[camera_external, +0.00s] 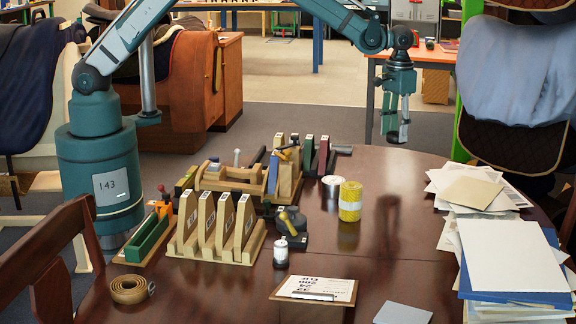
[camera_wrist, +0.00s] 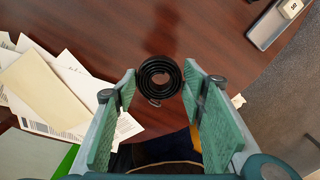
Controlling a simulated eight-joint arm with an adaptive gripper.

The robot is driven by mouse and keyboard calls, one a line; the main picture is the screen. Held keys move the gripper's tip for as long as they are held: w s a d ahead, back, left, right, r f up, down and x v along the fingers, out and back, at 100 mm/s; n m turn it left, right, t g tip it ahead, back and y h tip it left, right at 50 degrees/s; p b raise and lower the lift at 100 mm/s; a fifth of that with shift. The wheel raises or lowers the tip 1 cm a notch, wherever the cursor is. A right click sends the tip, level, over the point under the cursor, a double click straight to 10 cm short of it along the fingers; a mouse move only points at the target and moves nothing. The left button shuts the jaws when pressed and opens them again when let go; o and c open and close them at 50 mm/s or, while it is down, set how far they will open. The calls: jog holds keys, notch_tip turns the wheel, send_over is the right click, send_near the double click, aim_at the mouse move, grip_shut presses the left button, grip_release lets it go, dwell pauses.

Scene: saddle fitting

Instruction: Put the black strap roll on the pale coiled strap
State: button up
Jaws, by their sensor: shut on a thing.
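The black strap roll (camera_wrist: 159,77) is a dark spiral coil with a short loose end, seen between my fingertips in the wrist view. My gripper (camera_wrist: 160,82) is shut on it, with one green finger on each side. In the external view my gripper (camera_external: 398,130) hangs pointing down above the far right part of the table; the roll is hard to make out there. The coiled strap (camera_external: 130,289), tan-brown in the picture, lies flat at the table's front left, far from my gripper. Its top is bare.
Wooden racks (camera_external: 215,235) and a tool caddy (camera_external: 240,180) stand between my gripper and the coiled strap. A yellow spool (camera_external: 350,201) and a small white-and-black bottle (camera_external: 280,251) stand nearby. A clipboard (camera_external: 315,290) lies in front. Papers and books (camera_external: 513,255) fill the right side.

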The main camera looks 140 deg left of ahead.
jog(key=w+d+m, duration=0.2)
jog(key=w+d, duration=0.6)
jog(key=d, duration=0.3)
jog(key=w+d+m, duration=0.3)
jog(key=w+d, duration=0.5)
jog(key=d, duration=0.3)
jog(key=w+d+r+m, duration=0.15)
jog(key=w+d, duration=0.35)
jog(key=d, duration=0.7)
jog(key=w+d+m, duration=0.3)
jog(key=w+d, duration=0.1)
jog(key=d, duration=0.9)
jog(key=d+m+p, duration=0.1)
jog(key=d+m, duration=0.4)
jog(key=d, duration=2.3)
jog(key=s+d+m, duration=0.2)
jog(key=s+d, duration=0.1)
jog(key=d, duration=0.8)
jog(key=s+d+r+m, duration=0.1)
jog(key=s+d+m, duration=0.2)
jog(key=d, duration=0.8)
jog(key=shift+s+r, duration=0.15)
jog(key=shift+s, duration=0.45)
jog(key=shift+f, duration=3.15)
